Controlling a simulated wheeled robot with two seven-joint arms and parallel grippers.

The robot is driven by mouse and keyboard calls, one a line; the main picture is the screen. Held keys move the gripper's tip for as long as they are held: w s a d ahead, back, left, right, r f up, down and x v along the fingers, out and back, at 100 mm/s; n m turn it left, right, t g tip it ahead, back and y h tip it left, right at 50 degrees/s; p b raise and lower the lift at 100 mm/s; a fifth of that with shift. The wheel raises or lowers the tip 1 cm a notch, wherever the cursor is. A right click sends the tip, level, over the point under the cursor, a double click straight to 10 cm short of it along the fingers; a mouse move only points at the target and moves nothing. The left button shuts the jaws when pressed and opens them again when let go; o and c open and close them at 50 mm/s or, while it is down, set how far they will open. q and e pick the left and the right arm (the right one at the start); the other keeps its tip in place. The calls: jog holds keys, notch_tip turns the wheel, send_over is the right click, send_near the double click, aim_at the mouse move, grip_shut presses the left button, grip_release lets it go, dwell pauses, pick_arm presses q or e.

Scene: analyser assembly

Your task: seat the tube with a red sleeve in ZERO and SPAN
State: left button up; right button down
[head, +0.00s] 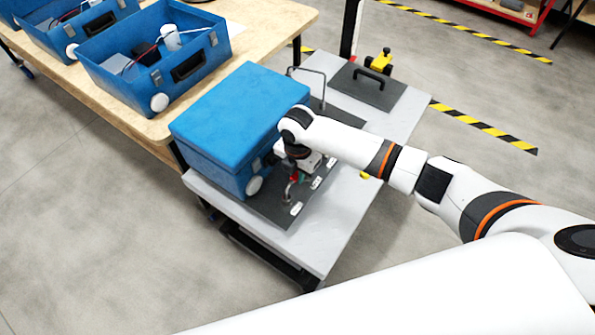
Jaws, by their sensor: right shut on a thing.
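My right gripper (293,168) reaches in from the right and points down over the dark panel beside the closed blue case. It is shut on the tube with a red sleeve (295,180), of which only a small red patch shows below the fingers. A curved grey piece (288,192) stands just below it, near the front label. Small white labels (297,208) run along the panel's right edge; their words are too small to read. I cannot tell whether the tube touches a port, as the gripper and wrist hide most of it. My left gripper is not in view.
The blue case (235,115) stands close to the left of my right gripper on a grey table (330,235). A metal hoop (308,72) and a dark plate with a handle (370,85) are behind. Open blue cases (150,55) stand on a wooden bench.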

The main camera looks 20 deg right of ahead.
jog(key=shift+f, duration=0.4)
jog(key=c, duration=1.3)
grip_release()
jog(key=shift+r, duration=0.1)
notch_tip(320, 180, up, 12)
